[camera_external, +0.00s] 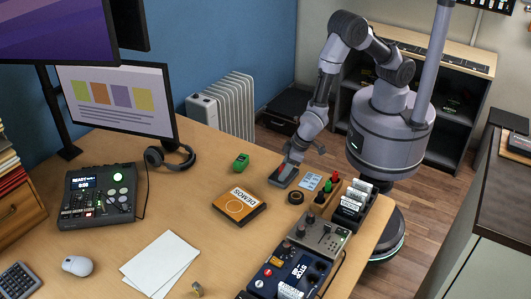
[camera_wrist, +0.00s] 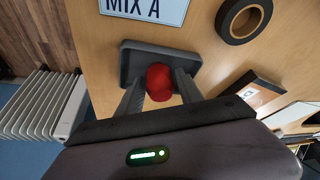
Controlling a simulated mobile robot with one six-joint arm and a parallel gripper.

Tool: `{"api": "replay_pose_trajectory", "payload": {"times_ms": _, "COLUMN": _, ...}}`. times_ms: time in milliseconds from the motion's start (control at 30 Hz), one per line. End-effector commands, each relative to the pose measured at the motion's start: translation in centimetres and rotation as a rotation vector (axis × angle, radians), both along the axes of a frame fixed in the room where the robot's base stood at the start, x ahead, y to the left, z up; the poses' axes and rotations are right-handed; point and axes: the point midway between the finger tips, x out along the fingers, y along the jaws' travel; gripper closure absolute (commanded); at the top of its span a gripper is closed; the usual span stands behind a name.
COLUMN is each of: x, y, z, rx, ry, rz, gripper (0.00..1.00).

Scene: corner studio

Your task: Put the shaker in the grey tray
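The shaker (camera_wrist: 160,82) is a red, rounded piece between my gripper's two fingers in the wrist view. It also shows as a small red spot (camera_external: 281,168) in the external view. My gripper (camera_wrist: 160,88) appears shut on it, with a finger close against each side. The grey tray (camera_wrist: 134,57) is small and shallow, and lies on the desk directly beyond the fingertips. In the external view the tray (camera_external: 283,181) is under my gripper (camera_external: 287,167). The shaker is over or inside the tray; whether it touches the tray floor is hidden.
A "MIX A" card (camera_wrist: 145,8) and a black tape roll (camera_wrist: 243,20) lie close by. A wooden holder (camera_external: 319,206) with red and green tops stands to the right. An orange "DEMOS" box (camera_external: 239,206) and a green item (camera_external: 241,161) lie left. The desk between is clear.

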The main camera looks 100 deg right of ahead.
Motion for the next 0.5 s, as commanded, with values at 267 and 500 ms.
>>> {"api": "replay_pose_trajectory", "payload": {"times_ms": 267, "x": -1.1, "y": 0.4, "z": 4.2, "rx": 0.000, "ry": -0.001, "rz": 0.001, "gripper": 0.57}}
{"api": "replay_pose_trajectory", "payload": {"times_ms": 500, "x": -3.5, "y": 1.2, "z": 10.1, "rx": 0.000, "ry": -0.001, "rz": 0.001, "gripper": 0.57}}
